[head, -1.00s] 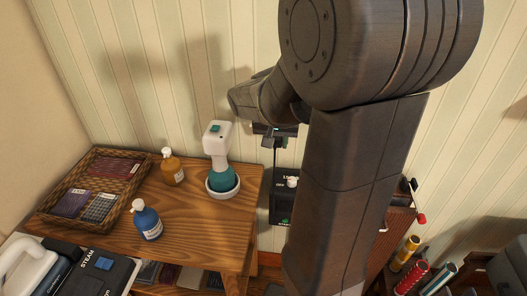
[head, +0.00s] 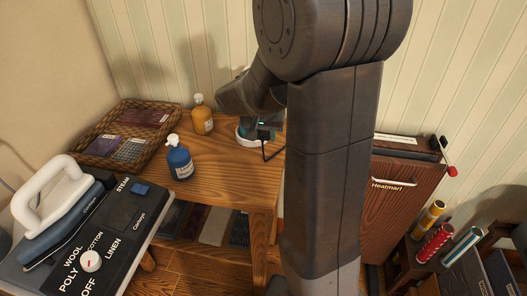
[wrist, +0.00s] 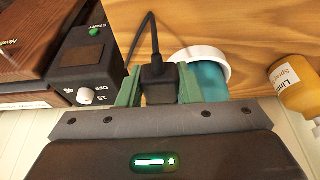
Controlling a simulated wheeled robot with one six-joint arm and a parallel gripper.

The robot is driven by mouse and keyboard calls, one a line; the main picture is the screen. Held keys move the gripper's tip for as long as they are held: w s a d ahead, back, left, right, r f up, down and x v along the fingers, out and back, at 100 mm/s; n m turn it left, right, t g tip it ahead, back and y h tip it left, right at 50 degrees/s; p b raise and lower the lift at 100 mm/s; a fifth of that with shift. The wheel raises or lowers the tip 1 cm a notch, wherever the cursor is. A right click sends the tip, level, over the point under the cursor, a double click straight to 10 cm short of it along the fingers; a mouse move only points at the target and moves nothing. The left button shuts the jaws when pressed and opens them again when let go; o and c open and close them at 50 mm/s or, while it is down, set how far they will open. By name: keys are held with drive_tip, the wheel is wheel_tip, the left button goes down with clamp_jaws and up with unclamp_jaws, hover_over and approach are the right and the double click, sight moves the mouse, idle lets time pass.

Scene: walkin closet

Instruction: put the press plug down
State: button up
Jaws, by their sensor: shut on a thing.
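The press plug (wrist: 157,85) is a small black block with a dark cord. In the wrist view it sits between the green fingers of my gripper (wrist: 159,88), which is shut on it. The cord runs up from the plug across the wooden table top. In the head view my gripper is mostly hidden by my arm; the dark plug (head: 264,134) shows by the table's back right part, beside a white dish (head: 243,140). I cannot tell whether the plug touches the wood. The dish (wrist: 223,64) with a teal object is right of the gripper in the wrist view.
The wooden table (head: 225,175) has clear wood in front. An amber bottle (head: 202,118), a blue bottle (head: 179,160) and a wicker tray (head: 100,150) stand left. A black switch box (wrist: 88,65) is left of the gripper in the wrist view. A wooden press (head: 400,200) stands right.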

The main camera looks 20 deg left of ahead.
sight(265, 155)
wheel_tip(265, 155, down, 5)
drive_tip(key=shift+r+b, duration=0.1)
drive_tip(key=shift+b, duration=0.2)
drive_tip(key=shift+f+b, duration=0.5)
drive_tip(key=shift+b, duration=0.05)
drive_tip(key=shift+f, duration=0.1)
drive_tip(key=o, duration=1.1)
drive_tip(key=shift+s, duration=0.1)
drive_tip(key=shift+c, duration=0.2)
drive_tip(key=shift+f, duration=0.1)
